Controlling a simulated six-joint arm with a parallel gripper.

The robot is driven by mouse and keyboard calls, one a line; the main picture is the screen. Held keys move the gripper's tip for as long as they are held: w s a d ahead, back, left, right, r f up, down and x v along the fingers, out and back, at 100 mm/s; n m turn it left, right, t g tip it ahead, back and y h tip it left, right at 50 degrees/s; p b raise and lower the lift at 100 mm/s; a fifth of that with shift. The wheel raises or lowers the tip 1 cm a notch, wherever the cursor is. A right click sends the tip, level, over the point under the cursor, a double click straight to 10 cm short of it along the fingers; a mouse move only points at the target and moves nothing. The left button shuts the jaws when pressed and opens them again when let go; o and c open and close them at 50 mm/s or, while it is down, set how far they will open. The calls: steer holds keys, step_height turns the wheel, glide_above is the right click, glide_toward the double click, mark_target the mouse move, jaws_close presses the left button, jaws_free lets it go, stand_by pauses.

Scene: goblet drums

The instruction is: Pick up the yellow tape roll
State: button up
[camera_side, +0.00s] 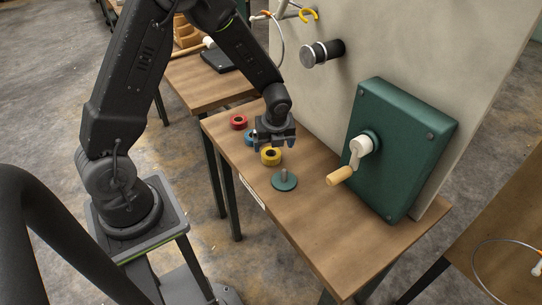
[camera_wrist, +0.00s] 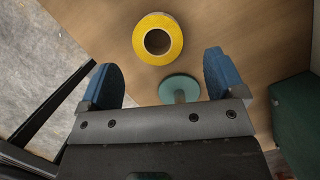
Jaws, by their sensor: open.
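The yellow tape roll (camera_side: 270,155) lies flat on the wooden table, close below my gripper (camera_side: 275,147) in the side view. In the wrist view the yellow tape roll (camera_wrist: 143,38) lies beyond the blue fingertips, with its round hole facing up. My gripper (camera_wrist: 160,80) is open there, with nothing between its fingers. A blue roll (camera_side: 249,137) and a red roll (camera_side: 239,121) lie farther back on the table. My gripper partly hides the blue one.
A green disc with an upright peg (camera_side: 284,181) stands just in front of the yellow roll; it also shows in the wrist view (camera_wrist: 178,88). A green box with a crank (camera_side: 408,145) is fixed to the panel (camera_side: 335,80) at right. The table's front part (camera_side: 340,240) is clear.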

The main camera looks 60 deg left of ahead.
mark_target(271, 152)
steer(key=shift+x, duration=2.65)
steer(key=shift+s, duration=0.15)
steer(key=c, duration=1)
